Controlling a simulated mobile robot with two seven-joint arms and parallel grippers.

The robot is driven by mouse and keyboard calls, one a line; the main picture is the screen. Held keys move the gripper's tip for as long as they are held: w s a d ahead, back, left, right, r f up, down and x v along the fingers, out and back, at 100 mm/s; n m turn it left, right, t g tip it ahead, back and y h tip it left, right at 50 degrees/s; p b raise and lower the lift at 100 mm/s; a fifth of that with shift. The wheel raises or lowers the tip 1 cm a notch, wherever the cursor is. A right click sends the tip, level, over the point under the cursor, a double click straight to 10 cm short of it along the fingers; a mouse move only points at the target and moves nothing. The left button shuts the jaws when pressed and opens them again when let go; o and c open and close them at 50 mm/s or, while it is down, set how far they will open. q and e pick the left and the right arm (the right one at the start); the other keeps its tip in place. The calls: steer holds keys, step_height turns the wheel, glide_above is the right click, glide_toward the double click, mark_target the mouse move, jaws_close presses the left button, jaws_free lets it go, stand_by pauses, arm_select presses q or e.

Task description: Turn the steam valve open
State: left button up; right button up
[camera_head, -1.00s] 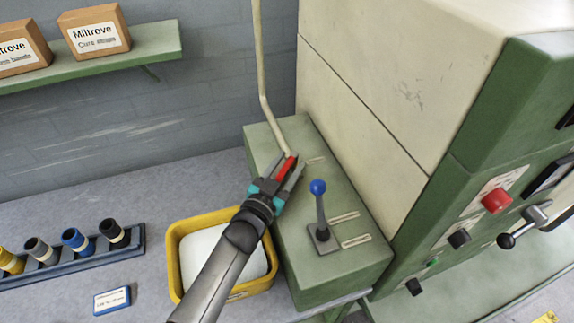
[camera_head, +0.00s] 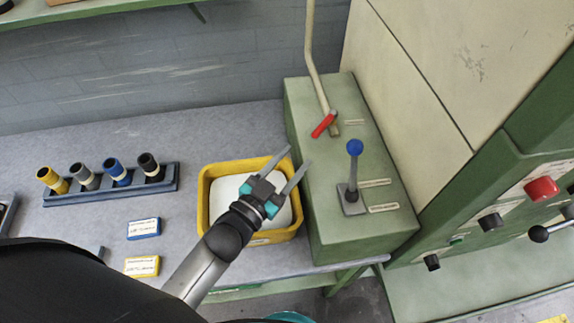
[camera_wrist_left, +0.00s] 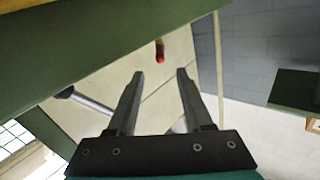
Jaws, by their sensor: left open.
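The steam valve has a red handle (camera_head: 323,125) at the foot of a cream pipe (camera_head: 318,70), on top of the green box (camera_head: 350,235). The handle lies slanted beside the pipe. My left gripper (camera_head: 297,158) is open and empty, to the lower left of the handle and apart from it. It is seen over the yellow bin's right side, near the box's left edge. In the left wrist view the open fingers (camera_wrist_left: 160,74) have nothing between them. A small red thing (camera_wrist_left: 160,50) shows beyond the tips; I cannot tell what it is. My right gripper is not in view.
A blue-knobbed lever (camera_head: 354,165) stands on the box, right of the valve. The yellow bin (camera_head: 204,190) stands left of the box. A rack (camera_head: 60,195) of coloured cylinders and two small labelled cards lie farther left. The machine's panel with a red button (camera_head: 541,190) is at right.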

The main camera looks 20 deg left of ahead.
arm_select(q)
steer(key=shift+v, duration=0.85)
